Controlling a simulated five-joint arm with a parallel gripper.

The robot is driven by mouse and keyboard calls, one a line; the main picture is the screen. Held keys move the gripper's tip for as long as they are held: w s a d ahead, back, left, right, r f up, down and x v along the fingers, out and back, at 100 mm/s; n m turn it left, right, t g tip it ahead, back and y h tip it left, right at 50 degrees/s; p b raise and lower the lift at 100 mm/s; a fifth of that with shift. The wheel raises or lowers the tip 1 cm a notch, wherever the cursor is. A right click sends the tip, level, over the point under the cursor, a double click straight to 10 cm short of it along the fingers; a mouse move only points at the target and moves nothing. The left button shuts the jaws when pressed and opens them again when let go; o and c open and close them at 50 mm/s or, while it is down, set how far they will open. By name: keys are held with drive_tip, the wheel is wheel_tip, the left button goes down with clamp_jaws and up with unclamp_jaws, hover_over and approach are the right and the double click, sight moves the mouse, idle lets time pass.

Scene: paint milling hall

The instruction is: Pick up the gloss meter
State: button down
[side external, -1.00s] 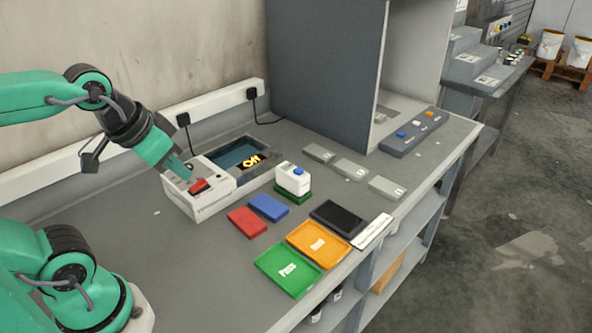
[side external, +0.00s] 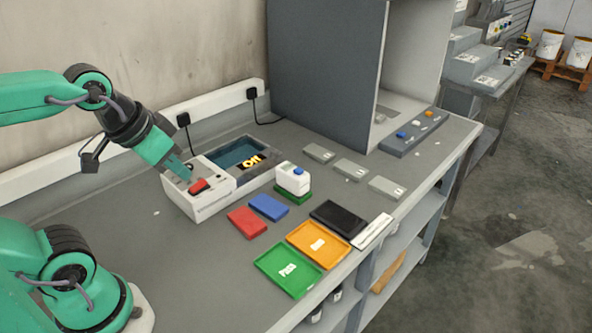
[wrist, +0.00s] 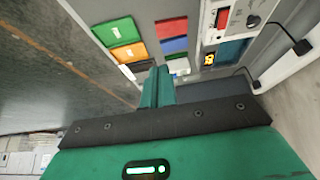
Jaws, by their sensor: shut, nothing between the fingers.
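A small white box with a blue button on top (side external: 293,179) stands on a green pad (side external: 292,197) and is the likeliest gloss meter, though I cannot read a label. My gripper (side external: 187,176) is shut and empty, over the left end of a white bath unit (side external: 205,205), close to its red switch (side external: 198,186). I cannot tell whether the fingertips touch the unit. The white box is to the right of my gripper, apart from it.
The bath has a lit orange sign. Red (side external: 247,222) and blue (side external: 268,206) blocks, green (side external: 288,270) and orange (side external: 318,243) trays, and a black pad (side external: 338,217) lie in front. Several grey blocks and a grey booth (side external: 325,75) stand right. The left bench front is clear.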

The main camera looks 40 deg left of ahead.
drive_tip(key=c, duration=2.2)
unclamp_jaws()
unclamp_jaws()
drive_tip(key=shift+w+r, duration=0.1)
